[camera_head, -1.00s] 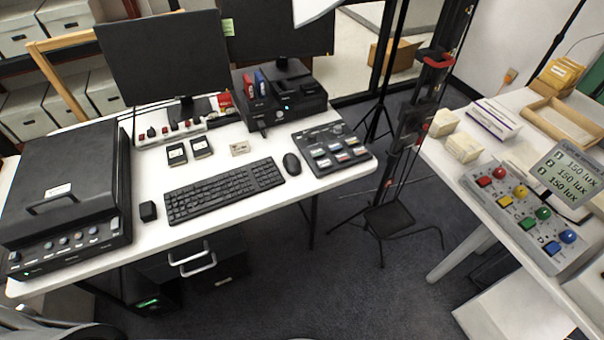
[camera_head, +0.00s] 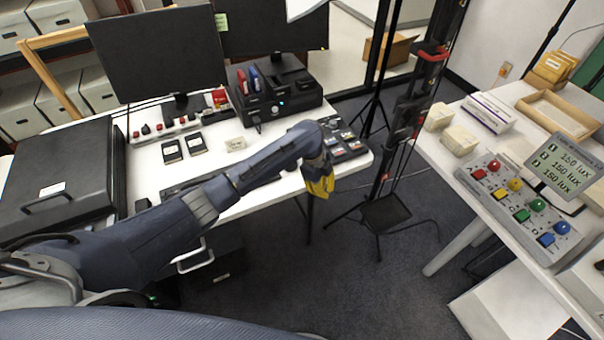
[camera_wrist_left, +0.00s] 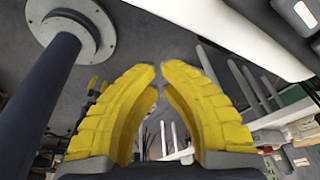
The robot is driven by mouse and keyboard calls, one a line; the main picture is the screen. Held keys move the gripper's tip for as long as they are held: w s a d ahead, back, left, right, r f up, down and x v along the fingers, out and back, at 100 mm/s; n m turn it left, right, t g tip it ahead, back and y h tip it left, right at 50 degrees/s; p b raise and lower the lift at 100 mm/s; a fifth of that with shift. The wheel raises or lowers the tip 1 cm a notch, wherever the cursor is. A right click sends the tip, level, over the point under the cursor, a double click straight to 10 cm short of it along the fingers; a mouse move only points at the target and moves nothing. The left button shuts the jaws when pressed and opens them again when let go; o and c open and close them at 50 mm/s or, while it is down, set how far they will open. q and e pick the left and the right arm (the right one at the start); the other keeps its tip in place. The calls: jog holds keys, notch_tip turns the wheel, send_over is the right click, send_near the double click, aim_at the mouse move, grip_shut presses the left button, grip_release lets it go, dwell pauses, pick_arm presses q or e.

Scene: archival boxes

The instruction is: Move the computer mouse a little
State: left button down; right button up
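The computer mouse does not show in the head view now. My left forearm crosses the part of the white desk (camera_head: 240,208) where it lay. My left gripper (camera_head: 322,189) has yellow fingers and points down near the desk's front right edge. In the left wrist view the two yellow fingers (camera_wrist_left: 160,78) lean together and their tips nearly meet, with nothing held between them. The mouse is not visible there either.
The keyboard (camera_head: 176,188) is mostly covered by my arm. A black control pad (camera_head: 349,148) lies right behind the gripper. Two monitors (camera_head: 160,55) stand at the back. A second table with a button panel (camera_head: 520,205) stands at right, across a floor gap.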

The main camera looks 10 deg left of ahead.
aim_at(297, 176)
pick_arm(q)
jog(key=w+a+r+m+y, duration=0.2)
jog(key=a+r+m+y, duration=0.1)
jog(key=a+r+m, duration=0.45)
jog(key=shift+n, duration=0.65)
notch_tip(297, 176, down, 8)
jog(key=shift+a+f, duration=0.1)
jog(key=shift+f, duration=0.15)
jog(key=shift+w+a+r, duration=0.15)
jog(key=shift+w+a, duration=0.6)
jog(key=shift+w, duration=0.2)
jog(key=shift+w+a, duration=0.5)
jog(key=shift+w, duration=0.15)
